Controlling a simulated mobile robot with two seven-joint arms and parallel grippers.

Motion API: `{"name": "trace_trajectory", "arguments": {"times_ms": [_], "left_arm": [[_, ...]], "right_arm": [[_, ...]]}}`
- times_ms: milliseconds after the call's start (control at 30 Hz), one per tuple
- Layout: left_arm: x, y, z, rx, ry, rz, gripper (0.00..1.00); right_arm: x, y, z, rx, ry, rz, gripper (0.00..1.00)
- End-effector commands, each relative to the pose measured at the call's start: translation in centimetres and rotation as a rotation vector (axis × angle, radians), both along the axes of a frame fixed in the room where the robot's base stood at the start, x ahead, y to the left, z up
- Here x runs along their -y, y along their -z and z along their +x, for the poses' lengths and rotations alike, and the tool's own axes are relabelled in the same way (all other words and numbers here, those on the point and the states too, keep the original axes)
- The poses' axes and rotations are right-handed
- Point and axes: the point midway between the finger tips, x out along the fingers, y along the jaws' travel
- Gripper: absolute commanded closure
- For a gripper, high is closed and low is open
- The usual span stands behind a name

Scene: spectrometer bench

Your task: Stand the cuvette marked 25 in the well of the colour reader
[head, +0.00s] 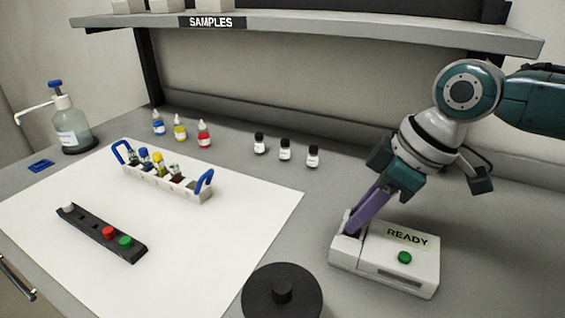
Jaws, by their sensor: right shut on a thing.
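The colour reader (385,262) is a white box at the right of the bench. Its label reads READY and it has a green button (404,257). My right gripper (354,227) reaches down from the upper right, tilted, with its purple fingers at the well at the reader's left end. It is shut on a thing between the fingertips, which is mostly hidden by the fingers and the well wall. I cannot read any 25 on it, nor tell how deep it sits. My left gripper is not in view.
A white rack (190,189) with blue handles holds several capped vials on a white mat (195,255). A black strip (95,229) with red and green buttons lies in front. A round black object (282,293) stands left of the reader. Small bottles line the back.

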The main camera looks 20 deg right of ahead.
Motion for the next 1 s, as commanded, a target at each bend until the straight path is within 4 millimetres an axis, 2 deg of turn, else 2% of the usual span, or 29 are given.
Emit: {"name": "trace_trajectory", "arguments": {"times_ms": [1000], "left_arm": [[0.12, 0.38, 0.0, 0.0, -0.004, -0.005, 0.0]], "right_arm": [[0.02, 0.93, -0.02, -0.001, 0.0, -0.001, 1.0]]}}
